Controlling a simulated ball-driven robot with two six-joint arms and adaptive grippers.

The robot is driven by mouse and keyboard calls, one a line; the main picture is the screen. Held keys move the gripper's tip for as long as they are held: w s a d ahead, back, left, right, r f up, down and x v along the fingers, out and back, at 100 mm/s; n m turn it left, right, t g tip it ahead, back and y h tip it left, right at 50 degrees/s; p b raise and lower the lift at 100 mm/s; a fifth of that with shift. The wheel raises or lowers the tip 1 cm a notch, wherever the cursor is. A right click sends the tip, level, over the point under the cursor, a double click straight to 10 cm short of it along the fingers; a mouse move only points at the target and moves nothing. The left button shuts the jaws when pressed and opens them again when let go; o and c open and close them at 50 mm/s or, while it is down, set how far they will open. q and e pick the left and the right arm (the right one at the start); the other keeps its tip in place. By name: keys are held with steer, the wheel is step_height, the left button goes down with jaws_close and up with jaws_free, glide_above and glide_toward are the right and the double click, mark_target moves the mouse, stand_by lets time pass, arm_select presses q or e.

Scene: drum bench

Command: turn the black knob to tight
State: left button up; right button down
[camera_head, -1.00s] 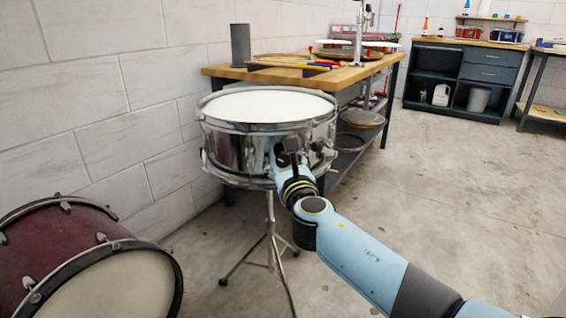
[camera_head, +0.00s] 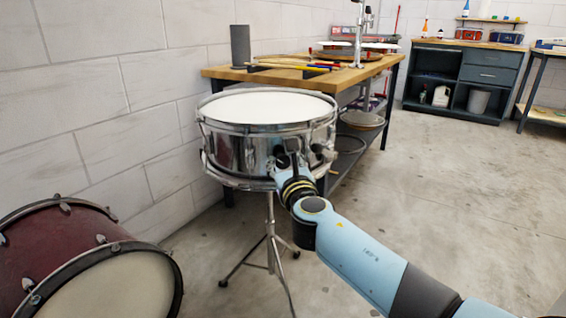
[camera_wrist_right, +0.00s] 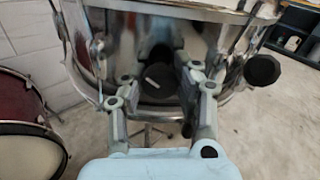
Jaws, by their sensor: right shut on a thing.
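The snare drum (camera_head: 230,152), with a chrome shell and white head, stands on a tripod stand. My right gripper (camera_head: 288,153) is at the front of its shell. In the right wrist view, the black knob (camera_wrist_right: 157,88) with a short, slanted white mark sits between the two fingers of my right gripper (camera_wrist_right: 156,90), which is shut on it. In the head view the gripper hides this knob. My left gripper is in neither view.
A second dark round knob (camera_wrist_right: 262,70) sticks out from the shell, right of the gripper. A red bass drum (camera_head: 60,250) lies at the lower left. A wooden workbench (camera_head: 290,77) stands behind the snare. Open floor (camera_head: 450,190) lies to the right.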

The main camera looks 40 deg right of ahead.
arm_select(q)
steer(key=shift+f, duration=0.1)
arm_select(e)
steer(key=shift+f, duration=0.1)
